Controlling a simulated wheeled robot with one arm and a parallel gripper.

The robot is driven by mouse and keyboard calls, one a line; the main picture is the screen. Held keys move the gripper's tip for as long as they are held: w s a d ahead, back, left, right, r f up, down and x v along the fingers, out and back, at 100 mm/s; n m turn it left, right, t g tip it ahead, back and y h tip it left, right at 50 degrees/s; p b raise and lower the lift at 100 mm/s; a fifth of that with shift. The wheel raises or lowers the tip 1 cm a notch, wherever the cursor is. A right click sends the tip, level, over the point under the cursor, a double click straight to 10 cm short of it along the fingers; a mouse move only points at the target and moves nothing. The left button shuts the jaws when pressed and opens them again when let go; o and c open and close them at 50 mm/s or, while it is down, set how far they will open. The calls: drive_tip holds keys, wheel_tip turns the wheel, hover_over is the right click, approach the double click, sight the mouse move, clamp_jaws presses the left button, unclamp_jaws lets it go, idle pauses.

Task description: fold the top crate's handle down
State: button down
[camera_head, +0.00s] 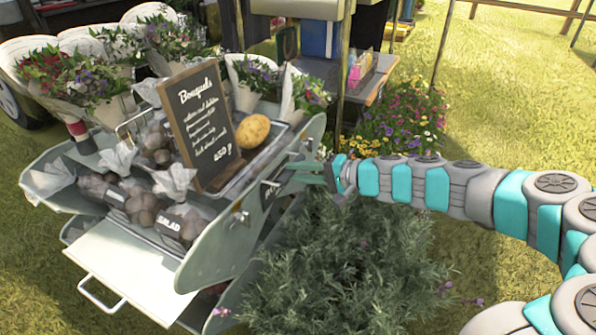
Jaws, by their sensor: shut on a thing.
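The top crate (222,225) is the upper tier of a pale green metal stand, with rounded side panels, holding bags of vegetables and a chalkboard sign. My gripper (300,175) reaches in from the right to the outer face of its right side panel. Its green fingers are shut there on what appears to be the crate's handle (271,184), beside a small dark tag. The fingers cover most of the handle, so its exact angle is hard to tell. A small metal fitting (238,216) shows lower on the same panel.
A lavender bush (345,265) stands right below my arm. A pulled-out shelf (135,275) juts forward. Open grass (510,110) lies right.

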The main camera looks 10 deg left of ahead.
drive_tip(key=shift+d, duration=0.1)
drive_tip(key=c, duration=0.7)
unclamp_jaws()
drive_tip(key=shift+p+v, duration=0.5)
drive_tip(key=shift+v, duration=3.35)
